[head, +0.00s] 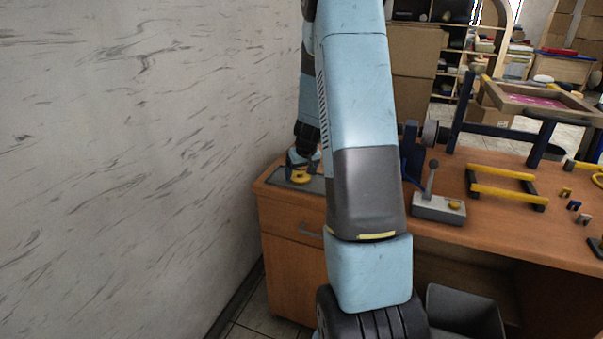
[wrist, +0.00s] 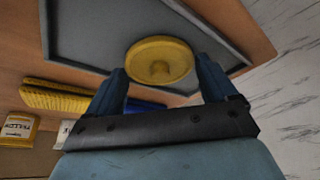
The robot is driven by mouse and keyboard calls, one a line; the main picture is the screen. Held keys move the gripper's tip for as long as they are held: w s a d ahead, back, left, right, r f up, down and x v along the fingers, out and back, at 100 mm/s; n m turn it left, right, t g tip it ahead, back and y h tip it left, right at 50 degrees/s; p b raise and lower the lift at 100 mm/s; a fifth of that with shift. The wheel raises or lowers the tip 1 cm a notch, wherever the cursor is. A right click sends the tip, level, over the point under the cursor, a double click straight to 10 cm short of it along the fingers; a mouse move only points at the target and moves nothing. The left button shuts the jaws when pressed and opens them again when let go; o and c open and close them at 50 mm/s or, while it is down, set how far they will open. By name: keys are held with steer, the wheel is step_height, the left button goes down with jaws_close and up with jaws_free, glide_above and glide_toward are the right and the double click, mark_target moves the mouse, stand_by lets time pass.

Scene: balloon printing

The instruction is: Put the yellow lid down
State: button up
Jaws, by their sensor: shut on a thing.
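The yellow lid (wrist: 160,61) is a round disc with a small knob in its middle. In the wrist view my gripper (wrist: 163,76) is shut on it, one blue finger at each side. The lid is over or on a grey tray (wrist: 85,27); I cannot tell whether it touches. In the head view the lid (head: 301,177) shows as a small yellow spot below my gripper (head: 301,160), at the left end of the wooden desk. My arm hides part of the desk there.
A marbled wall (head: 130,150) stands close on the left. A grey lever box (head: 438,206) and yellow-barred frame (head: 502,195) stand on the desk to the right. A yellow brush-like thing (wrist: 55,97) lies beside the tray in the wrist view.

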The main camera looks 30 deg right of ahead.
steer(key=shift+f, duration=0.2)
steer(key=o, duration=0.8)
